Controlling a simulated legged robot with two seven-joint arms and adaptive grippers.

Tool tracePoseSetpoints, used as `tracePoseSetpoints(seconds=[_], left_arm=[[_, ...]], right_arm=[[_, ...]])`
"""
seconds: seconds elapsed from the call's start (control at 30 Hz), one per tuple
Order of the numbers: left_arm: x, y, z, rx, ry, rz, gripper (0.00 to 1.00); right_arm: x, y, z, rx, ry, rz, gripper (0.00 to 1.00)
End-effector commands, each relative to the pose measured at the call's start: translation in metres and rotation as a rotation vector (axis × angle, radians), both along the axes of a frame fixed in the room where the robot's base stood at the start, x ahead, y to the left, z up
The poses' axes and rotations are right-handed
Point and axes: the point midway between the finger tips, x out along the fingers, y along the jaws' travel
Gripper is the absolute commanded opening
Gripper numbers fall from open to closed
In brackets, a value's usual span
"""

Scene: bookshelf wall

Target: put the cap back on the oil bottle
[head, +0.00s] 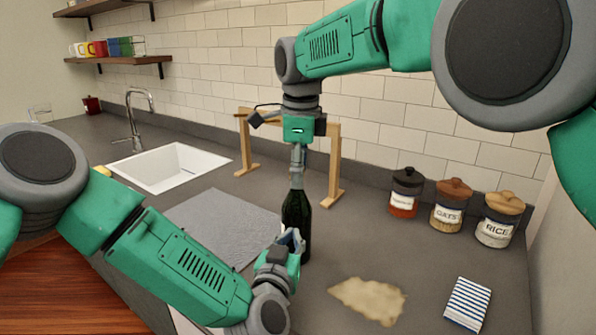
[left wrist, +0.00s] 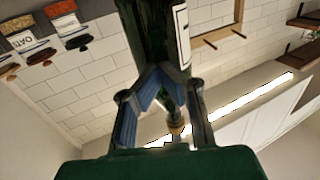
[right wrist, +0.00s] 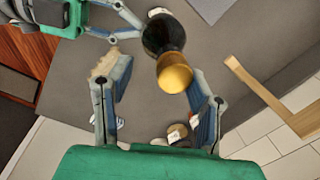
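The oil bottle (head: 296,213) is dark green and stands upright on the counter. My left gripper (head: 291,240) is closed around its body from the front, and the left wrist view shows its fingers against the dark glass (left wrist: 150,35). My right gripper (head: 298,155) points straight down over the bottle's neck. In the right wrist view its fingers are apart, on either side of the gold round top (right wrist: 174,74), with a visible gap on the left. I cannot tell whether this gold top is the cap or part of the neck. No separate cap shows.
A wooden stand (head: 334,165) is close behind the bottle. A grey mat (head: 220,225) and the sink (head: 172,168) lie to the left. A tan spill (head: 368,298), a striped cloth (head: 467,304) and jars, including the rice jar (head: 496,230), are to the right.

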Motion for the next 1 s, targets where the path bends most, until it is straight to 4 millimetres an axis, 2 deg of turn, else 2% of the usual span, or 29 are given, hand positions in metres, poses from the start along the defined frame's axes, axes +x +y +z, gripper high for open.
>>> tracePoseSetpoints(seconds=[0.3,0.6,0.63,0.7,1.0], left_arm=[[0.0,0.0,0.0,0.0,0.0,0.0,0.0],[0.0,0.0,0.0,0.0,0.001,0.0,0.0],[0.0,0.0,0.0,0.0,0.0,0.0,0.0],[0.0,0.0,0.0,0.0,0.0,0.0,0.0],[0.0,0.0,0.0,0.0,0.0,0.0,0.0]], right_arm=[[-0.001,0.004,0.039,-0.004,-0.005,0.005,0.46],[-0.001,0.004,0.044,-0.005,-0.003,0.005,0.46],[-0.001,0.004,0.043,-0.005,-0.003,0.005,0.5],[-0.001,0.004,0.043,-0.005,-0.003,0.005,0.71],[-0.001,0.004,0.043,-0.005,-0.003,0.005,0.71]])
